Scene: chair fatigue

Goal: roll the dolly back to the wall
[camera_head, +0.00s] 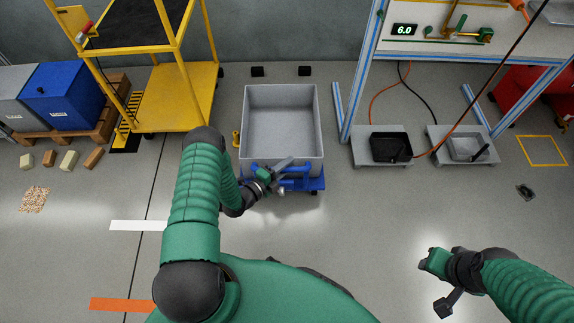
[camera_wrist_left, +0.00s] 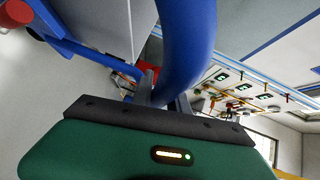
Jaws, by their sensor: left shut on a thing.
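The dolly (camera_head: 318,185) is a low blue frame on the floor in the middle of the head view. It carries a large empty grey bin (camera_head: 281,110). My left gripper (camera_head: 284,180) is at the dolly's near side, shut on its blue handle. In the left wrist view the thick blue handle bar (camera_wrist_left: 188,50) passes between the fingers, close to the green gripper body.
Two black blocks (camera_head: 257,71) (camera_head: 304,71) sit by the wall behind the bin. A yellow cart (camera_head: 178,95) stands left. A blue-framed bench (camera_head: 360,75) stands right, with grey trays (camera_head: 372,158) on the floor below. Floor nearer me is clear.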

